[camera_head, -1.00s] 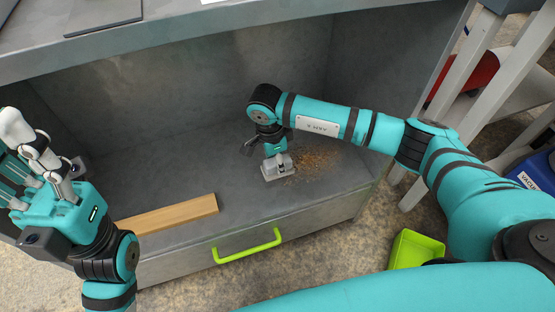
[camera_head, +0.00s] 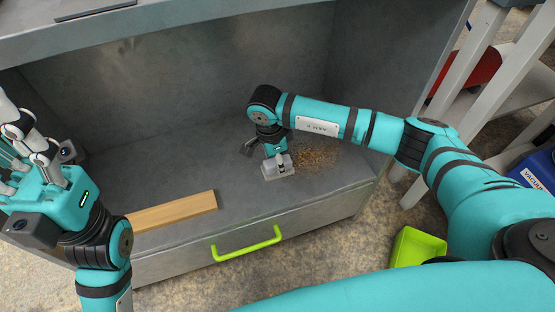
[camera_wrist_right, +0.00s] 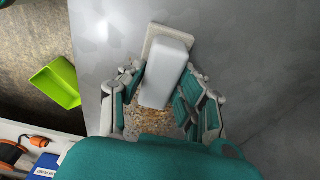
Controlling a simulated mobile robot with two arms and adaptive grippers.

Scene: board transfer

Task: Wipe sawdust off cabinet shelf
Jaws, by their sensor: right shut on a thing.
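The grey cabinet shelf (camera_head: 240,195) shows in the head view, with a patch of brown sawdust (camera_head: 317,158) on its right part. My right gripper (camera_head: 276,160) is low over the shelf, shut on a pale block-like wiping tool (camera_head: 278,169). The tool is at the left edge of the sawdust. In the right wrist view the white tool (camera_wrist_right: 166,72) sits between the fingers, with sawdust (camera_wrist_right: 152,121) beside it. My left gripper (camera_head: 12,140) is at the left edge of the head view, fingers up and apart, with nothing seen in it.
A wooden strip (camera_head: 172,211) lies on the shelf's front left. A green handle (camera_head: 246,245) sticks out from the drawer front below. A lime green bin (camera_head: 417,248) stands on the floor to the right, near a pale stand (camera_head: 468,80). The middle of the shelf is clear.

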